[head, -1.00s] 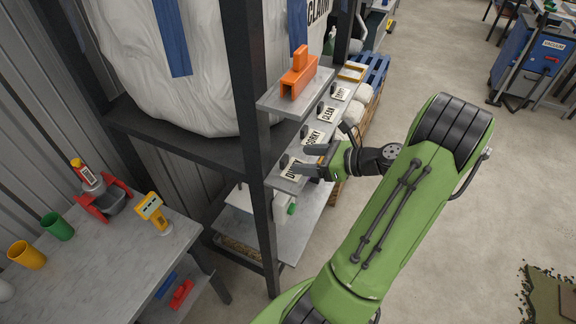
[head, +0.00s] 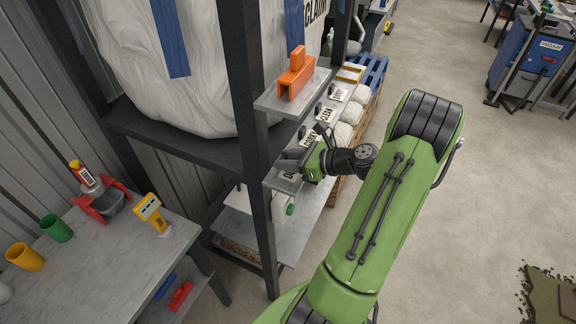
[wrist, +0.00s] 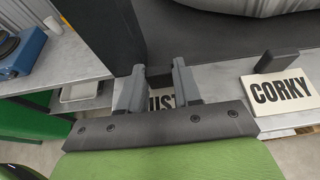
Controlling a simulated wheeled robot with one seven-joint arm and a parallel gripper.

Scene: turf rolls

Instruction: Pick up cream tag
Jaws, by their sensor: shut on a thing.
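The cream tag, with dark letters reading in part "UST" (wrist: 166,102), lies on the grey shelf ledge (wrist: 220,80) and shows between my fingers in the wrist view. In the head view only a bit of this tag (head: 288,175) shows beneath my gripper (head: 290,161). In the wrist view my gripper (wrist: 158,88) is shut on the tag's dark upright grip, which is mostly hidden by the fingers. I cannot tell whether the tag is clear of the ledge.
The CORKY tag (wrist: 282,91) with its dark grip lies close on the right. A black rack post (head: 256,150) stands left of my gripper. An orange block (head: 297,76) sits on a bracket above the ledge. Open floor lies to the right.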

